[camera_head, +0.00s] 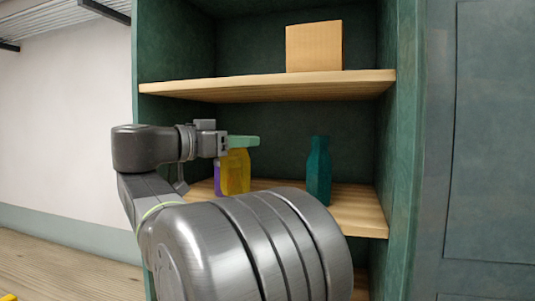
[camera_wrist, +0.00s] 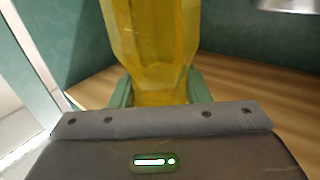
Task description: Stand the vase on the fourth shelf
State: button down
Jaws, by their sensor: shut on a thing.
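A yellow, translucent, faceted vase (camera_head: 236,174) is at the left of the middle wooden shelf (camera_head: 355,212). My gripper (camera_head: 243,141) is shut on its narrow neck, with green fingers on either side. In the wrist view, the vase (camera_wrist: 152,40) widens away from the fingers, and the neck sits between them. The vase looks upright in the head view. Its base is close to the shelf board, but I cannot tell whether it touches.
A teal bottle-shaped vessel (camera_head: 319,172) stands to the right on the same shelf. A purple object (camera_head: 217,180) is partly hidden behind the yellow vase. A cardboard box (camera_head: 314,47) sits on the shelf above (camera_head: 270,88). Green cabinet walls (camera_head: 400,170) close in the sides.

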aim_at(235, 166)
jog(key=w+d+f+p, duration=0.2)
jog(key=w+d+f, duration=0.1)
jog(key=d, duration=0.3)
jog(key=shift+w+f, duration=0.2)
jog(key=shift+w, duration=0.4)
jog(key=shift+f, duration=0.15)
jog(key=c, duration=0.8)
grip_release()
jog(key=b+v, duration=0.3)
jog(key=v, duration=0.9)
jog(key=shift+s, duration=0.1)
